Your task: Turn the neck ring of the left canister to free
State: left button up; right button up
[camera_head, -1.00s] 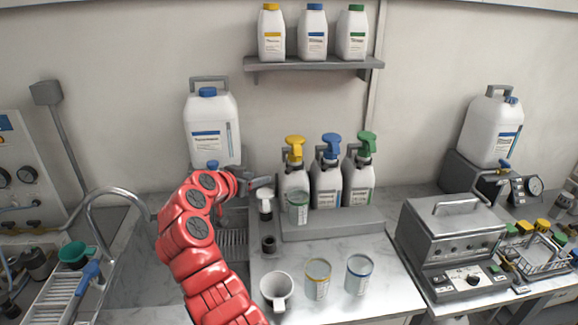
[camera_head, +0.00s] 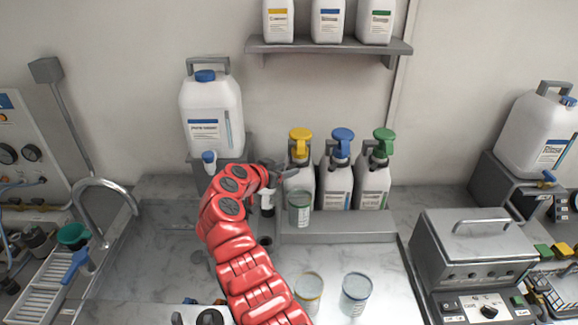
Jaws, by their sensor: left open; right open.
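The left canister (camera_head: 304,180) is white with a yellow pump head (camera_head: 301,138). It stands upright in a row with a blue-headed canister (camera_head: 338,185) and a green-headed canister (camera_head: 373,187) on a grey plinth. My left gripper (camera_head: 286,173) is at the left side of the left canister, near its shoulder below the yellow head. Its small grey fingers are open and appear empty. I cannot tell whether they touch the canister. The neck ring is too small to make out. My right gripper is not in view.
A green-rimmed cup (camera_head: 299,212) stands in front of the left canister. Two clear cups, yellow-rimmed (camera_head: 309,287) and blue-rimmed (camera_head: 357,288), stand on the counter. A large jug (camera_head: 211,115) stands behind left, a grey machine (camera_head: 475,250) right.

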jog(key=shift+s, duration=0.1)
jog(key=shift+c, duration=0.3)
grip_shut()
